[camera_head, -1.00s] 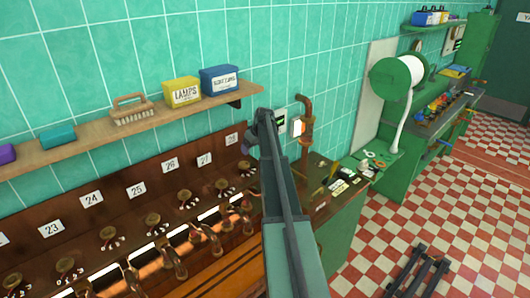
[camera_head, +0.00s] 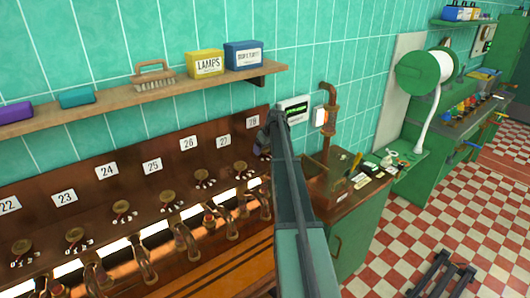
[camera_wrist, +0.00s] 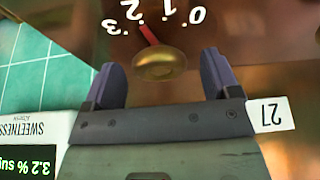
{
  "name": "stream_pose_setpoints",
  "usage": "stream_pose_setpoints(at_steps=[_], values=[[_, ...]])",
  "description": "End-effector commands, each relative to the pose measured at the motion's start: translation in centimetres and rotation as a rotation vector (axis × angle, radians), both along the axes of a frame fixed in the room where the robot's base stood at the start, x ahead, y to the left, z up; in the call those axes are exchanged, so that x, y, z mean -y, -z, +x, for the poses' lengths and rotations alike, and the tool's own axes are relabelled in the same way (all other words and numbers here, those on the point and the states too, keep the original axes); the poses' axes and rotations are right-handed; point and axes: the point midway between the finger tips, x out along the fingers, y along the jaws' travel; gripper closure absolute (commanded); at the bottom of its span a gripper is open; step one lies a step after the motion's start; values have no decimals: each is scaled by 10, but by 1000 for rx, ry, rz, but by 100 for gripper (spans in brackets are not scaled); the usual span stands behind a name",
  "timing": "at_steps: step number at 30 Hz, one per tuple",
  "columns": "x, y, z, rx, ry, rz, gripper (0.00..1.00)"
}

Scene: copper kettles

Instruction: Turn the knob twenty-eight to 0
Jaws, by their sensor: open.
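The knob twenty-eight shows in the wrist view as a round brass knob (camera_wrist: 160,66) with a red pointer, against a brown panel with numerals 0 to 3, seen upside down. The pointer aims about at the 2. My gripper (camera_wrist: 160,72) is open, with one dark finger on each side of the knob and visible gaps to both. In the head view my gripper (camera_head: 264,142) is at the right end of the panel, just below the label 28 (camera_head: 252,121), and hides the knob there.
Knob twenty-seven (camera_head: 240,168) is left of my gripper, with several more knobs along the panel. A shelf (camera_head: 150,91) with boxes and a brush hangs above. A small display (camera_head: 293,110) and a copper pipe (camera_head: 329,110) are to the right.

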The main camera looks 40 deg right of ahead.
Motion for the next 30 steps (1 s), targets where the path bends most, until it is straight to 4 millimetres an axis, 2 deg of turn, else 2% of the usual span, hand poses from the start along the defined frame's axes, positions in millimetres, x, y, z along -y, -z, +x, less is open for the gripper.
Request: stream_pose_setpoints(at_steps=[2,9,12,22,30], values=[[0,-1,0,0,0,0,20],[0,-1,0,0,0,0,56],[0,-1,0,0,0,0,67],[-1,-1,0,1,47,0,67],[-2,-1,-1,0,208,0,67]])
